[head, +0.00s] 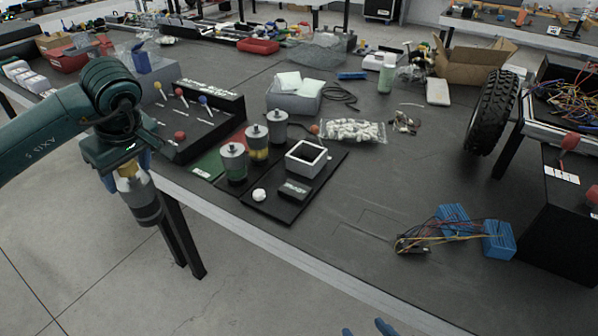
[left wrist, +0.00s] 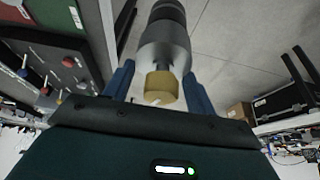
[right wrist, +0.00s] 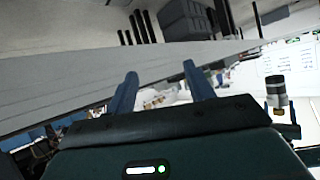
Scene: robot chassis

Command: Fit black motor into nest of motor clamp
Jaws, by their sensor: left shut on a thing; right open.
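My left gripper (head: 126,168) is shut on a grey cylinder, seemingly the black motor (head: 146,206), with a brass end in the jaws and a dark band near its far end. It hangs down off the table's front edge. The motor (left wrist: 165,38) fills the space beyond the blue fingers in the left wrist view. It also shows in the right wrist view (right wrist: 276,92). The motor clamp has a black base (head: 275,212), a white square nest (head: 306,150) with a dark, empty-looking opening, a dark grey block and a white knob. My right gripper (head: 366,330) is open and empty at the bottom edge.
Three grey motors, one with a green band (head: 233,165), one with a yellow band (head: 257,143) and one behind (head: 277,127), stand left of the nest. A switch panel (head: 195,120) lies further left. Wired blue blocks (head: 498,240) lie right; the table front centre is clear.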

